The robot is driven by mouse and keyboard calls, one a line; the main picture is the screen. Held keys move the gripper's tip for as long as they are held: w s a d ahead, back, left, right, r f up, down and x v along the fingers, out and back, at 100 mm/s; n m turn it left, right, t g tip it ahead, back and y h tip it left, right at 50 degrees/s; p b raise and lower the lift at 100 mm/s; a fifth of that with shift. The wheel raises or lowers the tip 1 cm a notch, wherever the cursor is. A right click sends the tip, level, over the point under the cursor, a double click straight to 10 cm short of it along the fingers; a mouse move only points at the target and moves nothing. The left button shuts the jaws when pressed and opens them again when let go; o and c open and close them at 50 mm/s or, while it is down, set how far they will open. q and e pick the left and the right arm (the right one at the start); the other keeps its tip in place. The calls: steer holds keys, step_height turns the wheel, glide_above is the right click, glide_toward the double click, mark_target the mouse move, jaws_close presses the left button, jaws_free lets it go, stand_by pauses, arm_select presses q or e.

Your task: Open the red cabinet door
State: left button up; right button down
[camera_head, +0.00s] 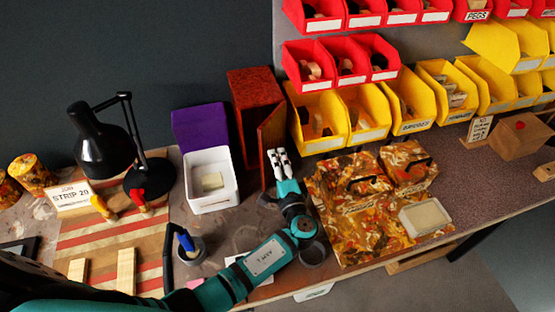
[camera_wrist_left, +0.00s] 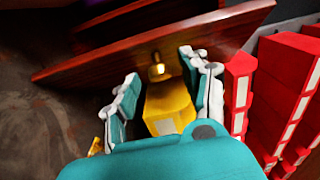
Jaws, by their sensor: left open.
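The red cabinet (camera_head: 250,88) stands at the back of the bench, left of the yellow bins. Its door (camera_head: 272,138) stands out from the cabinet's right side, partly open. In the left wrist view the door (camera_wrist_left: 100,62) runs slantwise across the top and carries a small brass knob (camera_wrist_left: 157,69). My left gripper (camera_head: 279,158) is open in front of the door. In the wrist view its fingers (camera_wrist_left: 160,72) stand on either side of the knob, with gaps to both sides. My right gripper is not in view.
A white box (camera_head: 211,199) with a purple lid (camera_head: 200,128) stands left of the cabinet. A black lamp (camera_head: 103,140) is farther left. Yellow bins (camera_head: 319,118) and orange-patterned boxes (camera_head: 337,222) stand close on the right. A cup (camera_head: 192,258) is near the front.

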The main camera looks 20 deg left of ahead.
arm_select(q)
steer(key=shift+w+a, duration=0.1)
steer(key=shift+w, duration=0.05)
jaws_close()
stand_by(0.4)
